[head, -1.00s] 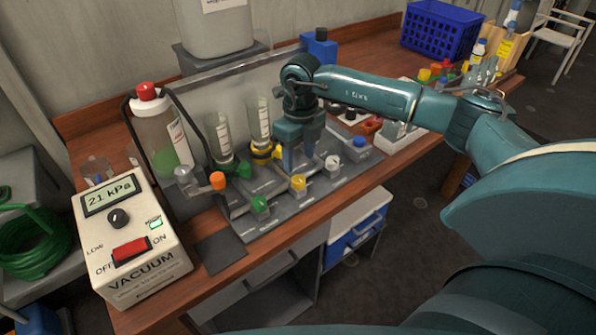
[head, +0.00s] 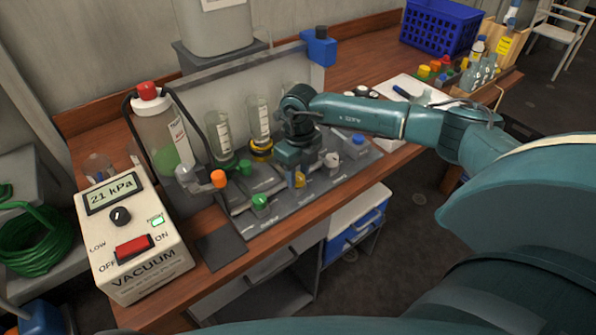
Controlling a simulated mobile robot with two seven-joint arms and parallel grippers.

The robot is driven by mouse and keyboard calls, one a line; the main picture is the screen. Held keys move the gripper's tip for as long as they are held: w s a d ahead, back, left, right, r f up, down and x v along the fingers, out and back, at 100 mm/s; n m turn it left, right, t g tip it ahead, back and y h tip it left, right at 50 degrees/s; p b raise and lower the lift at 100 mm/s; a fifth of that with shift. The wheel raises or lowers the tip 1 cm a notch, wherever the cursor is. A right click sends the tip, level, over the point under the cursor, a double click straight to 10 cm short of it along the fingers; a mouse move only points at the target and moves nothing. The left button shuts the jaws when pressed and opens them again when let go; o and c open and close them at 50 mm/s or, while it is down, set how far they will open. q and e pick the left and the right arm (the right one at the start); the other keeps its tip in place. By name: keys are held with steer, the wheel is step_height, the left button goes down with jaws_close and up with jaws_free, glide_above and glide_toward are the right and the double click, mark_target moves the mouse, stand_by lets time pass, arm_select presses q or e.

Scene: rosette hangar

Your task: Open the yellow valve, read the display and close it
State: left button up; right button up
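The yellow valve (head: 299,180) is in a row of valves on the grey manifold plate (head: 255,227). My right gripper (head: 297,177) points down right at the yellow valve and hides much of it. I cannot tell whether its fingers grip the knob or only stand around it. The display (head: 111,193) on the white vacuum unit (head: 143,270) at the left reads 21 kPa. The unit's red switch (head: 133,248) and a small lit green indicator (head: 157,221) show below it. My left gripper is not in view.
A green valve (head: 260,201) and a white valve (head: 332,159) flank the yellow one. An orange valve (head: 218,179) is further left. Clear cylinders (head: 259,118) stand behind, with a red-capped bottle (head: 158,135) at left. A dark mat (head: 221,249) lies at the front edge.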

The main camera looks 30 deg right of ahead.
steer(key=c, duration=0.5)
